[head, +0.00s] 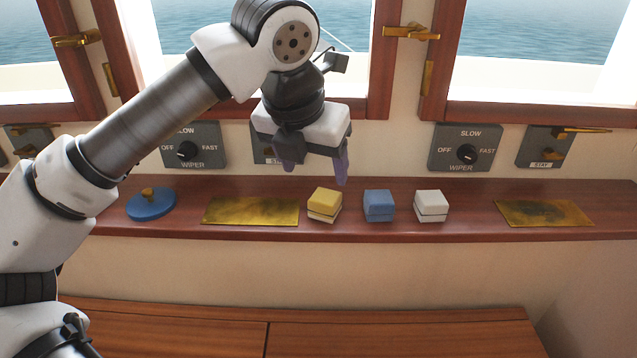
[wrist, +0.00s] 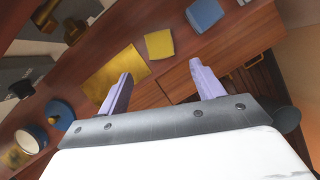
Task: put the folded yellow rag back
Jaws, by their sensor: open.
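The folded yellow rag (head: 324,198) sits on the wooden ledge, a small block with a yellow top and a cream lower layer. It is just left of a folded blue rag (head: 379,204), with a folded white rag (head: 431,204) further right. My gripper (head: 313,171) is open and empty, pointing down above and slightly behind the yellow rag, apart from it. In the wrist view the yellow rag (wrist: 159,44) lies beyond the open purple fingers (wrist: 160,72), and the blue rag (wrist: 205,14) is at the top.
A brass plate (head: 250,211) lies left of the yellow rag; another (head: 543,213) lies far right. A blue disc with a brass knob (head: 150,204) is at the left. Wiper switch panels (head: 466,147) line the wall behind. The ledge's front edge is close to the rags.

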